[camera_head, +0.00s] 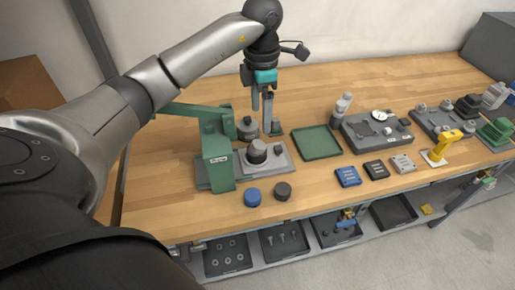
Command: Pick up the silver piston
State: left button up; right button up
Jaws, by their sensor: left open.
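My left gripper (262,112) points down over the back of the wooden bench, its fingers apart. A small grey round part (247,128) stands just left of and below the fingers, behind the green press. A grey cylindrical part with a dark lower ring (257,151) sits on the grey plate beside the press, nearer the front. I cannot tell for sure which of these is the silver piston. Nothing clearly shows held between the fingers. My right gripper is not in view.
The green press (217,160) stands left of the gripper. A green tray (317,142) lies empty to the right, with a bottle (342,106) and a grey fixture tray (358,138) beyond. Blue (252,197) and dark (283,191) round parts lie near the front edge.

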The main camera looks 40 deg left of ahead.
pick_arm(q)
send_over(259, 144)
jog(key=f, duration=0.5)
jog(key=shift+s+d, duration=0.1)
jog(key=shift+d, duration=0.2)
jog(key=shift+a+f+b, duration=0.15)
jog(key=shift+f+b, duration=0.05)
jog(key=shift+f, duration=1.15)
jog(key=shift+a+f+b, duration=0.15)
jog(key=shift+f, duration=1.15)
jog(key=shift+c, duration=0.3)
grip_shut()
